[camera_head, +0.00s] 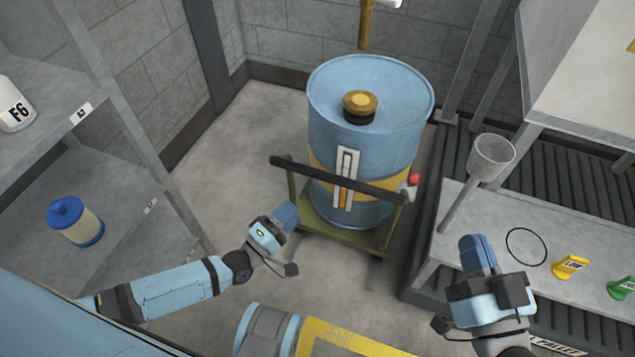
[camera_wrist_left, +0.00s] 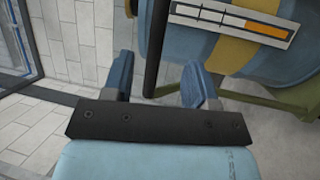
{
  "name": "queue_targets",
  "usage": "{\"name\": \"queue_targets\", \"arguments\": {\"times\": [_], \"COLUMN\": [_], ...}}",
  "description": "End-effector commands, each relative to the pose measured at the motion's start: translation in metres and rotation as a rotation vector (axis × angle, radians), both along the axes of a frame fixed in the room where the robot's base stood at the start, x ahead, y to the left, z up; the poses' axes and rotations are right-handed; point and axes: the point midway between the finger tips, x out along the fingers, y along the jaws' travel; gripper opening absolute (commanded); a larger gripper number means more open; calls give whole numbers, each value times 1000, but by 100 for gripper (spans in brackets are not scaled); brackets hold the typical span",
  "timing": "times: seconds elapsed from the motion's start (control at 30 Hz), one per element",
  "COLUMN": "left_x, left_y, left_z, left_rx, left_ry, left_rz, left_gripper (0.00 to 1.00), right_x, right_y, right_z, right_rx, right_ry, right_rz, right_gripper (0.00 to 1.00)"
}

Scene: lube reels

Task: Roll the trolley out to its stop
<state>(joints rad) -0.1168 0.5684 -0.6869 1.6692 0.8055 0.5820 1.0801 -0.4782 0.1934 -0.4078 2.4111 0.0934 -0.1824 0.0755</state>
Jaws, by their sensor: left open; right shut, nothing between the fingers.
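The trolley is a low green frame (camera_head: 345,236) with a black push bar (camera_head: 335,178) across its near side. It carries a blue drum (camera_head: 325,130) with a yellow band and a brown-and-black cap. My left gripper (camera_head: 287,214) is open near the bar's left end, beside the left green post. In the left wrist view the black bar (camera_wrist_left: 156,45) runs into the gap between the open fingers (camera_wrist_left: 158,85); I cannot tell whether it touches them. My right gripper (camera_head: 477,252) is shut and empty above the bench, away from the trolley.
A grey shelf unit (camera_head: 125,185) with a blue-ended filter (camera_head: 76,222) stands at left. At right a bench (camera_head: 500,222) carries a funnel (camera_head: 491,157), a black ring, and yellow and green tags. A ribbed dark platform (camera_head: 432,240) lies beside the trolley. Floor (camera_head: 225,150) is clear left of the drum.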

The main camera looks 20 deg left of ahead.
Motion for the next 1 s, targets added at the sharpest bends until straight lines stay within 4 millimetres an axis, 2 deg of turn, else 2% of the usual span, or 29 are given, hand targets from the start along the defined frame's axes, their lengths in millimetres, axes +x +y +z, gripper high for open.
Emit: {"name": "queue_targets", "arguments": {"times": [0.27,0.4,0.6,0.8,1.0], "left_x": [48,75,103,114,115], "left_y": [-23,-35,-48,-53,-54], "left_z": [9,15,21,24,24], "left_rx": [-4,-2,-2,0,0], "left_ry": [-3,-5,-2,-1,0], "left_rz": [0,1,1,1,1], "left_gripper": [53,53,53,53,53], "right_x": [-2,-1,0,0,0], "right_y": [4,5,5,6,6], "right_z": [8,-2,-10,-13,-13], "right_rx": [37,24,11,6,4], "right_ry": [-52,-22,7,20,24], "right_rz": [17,24,30,33,34], "right_gripper": [0,0,0,0,0]}}
